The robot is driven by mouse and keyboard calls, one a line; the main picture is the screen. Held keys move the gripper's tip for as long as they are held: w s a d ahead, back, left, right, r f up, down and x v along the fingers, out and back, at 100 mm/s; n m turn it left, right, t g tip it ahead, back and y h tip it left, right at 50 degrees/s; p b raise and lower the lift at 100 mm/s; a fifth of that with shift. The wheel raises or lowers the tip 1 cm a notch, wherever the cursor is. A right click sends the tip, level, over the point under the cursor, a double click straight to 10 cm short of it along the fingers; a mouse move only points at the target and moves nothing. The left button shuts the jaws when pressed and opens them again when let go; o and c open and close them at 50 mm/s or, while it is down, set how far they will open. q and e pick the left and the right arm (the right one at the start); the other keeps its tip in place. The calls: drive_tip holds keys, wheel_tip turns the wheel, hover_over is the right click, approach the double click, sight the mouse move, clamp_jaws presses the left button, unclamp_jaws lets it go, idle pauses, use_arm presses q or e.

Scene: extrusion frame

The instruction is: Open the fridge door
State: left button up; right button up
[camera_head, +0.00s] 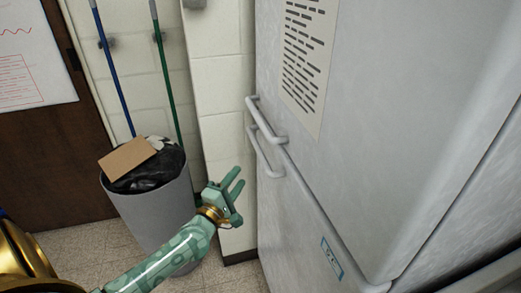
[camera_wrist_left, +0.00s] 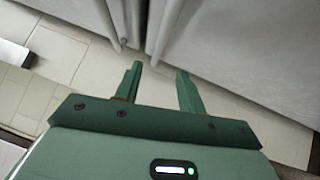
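The light grey fridge (camera_head: 410,110) fills the right of the head view. It has an upper and a lower door, both shut, meeting at a slanting seam. Two grey handles sit near that seam at the left edge: an upper one (camera_head: 266,119) and a lower one (camera_head: 262,155). My left gripper (camera_head: 241,176) is open and empty, left of and below the handles, apart from them. In the left wrist view its two fingers (camera_wrist_left: 159,69) are spread with nothing between them, and the fridge front (camera_wrist_left: 230,40) lies beyond. My right gripper is not in view.
A grey trash bin (camera_head: 155,212) with a black bag and cardboard (camera_head: 127,157) stands left of my left gripper. A blue pole (camera_head: 112,70) and a green pole (camera_head: 165,75) lean behind it. A pale block wall (camera_head: 222,90) borders the fridge. Tiled floor (camera_head: 85,250) shows below.

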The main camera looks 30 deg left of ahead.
sight(258, 148)
use_arm(q)
drive_tip(key=w, duration=0.4)
drive_tip(key=w+r+b, duration=0.1)
drive_tip(key=w, duration=0.3)
drive_tip(key=w+a+b, duration=0.1)
drive_tip(key=w, duration=0.3)
drive_tip(key=shift+w+a+r, duration=0.1)
drive_tip(key=shift+w+r, duration=0.15)
drive_tip(key=shift+w, duration=0.05)
drive_tip(key=shift+w+r, duration=0.1)
drive_tip(key=shift+w, duration=0.25)
clamp_jaws()
drive_tip(key=shift+s, duration=0.1)
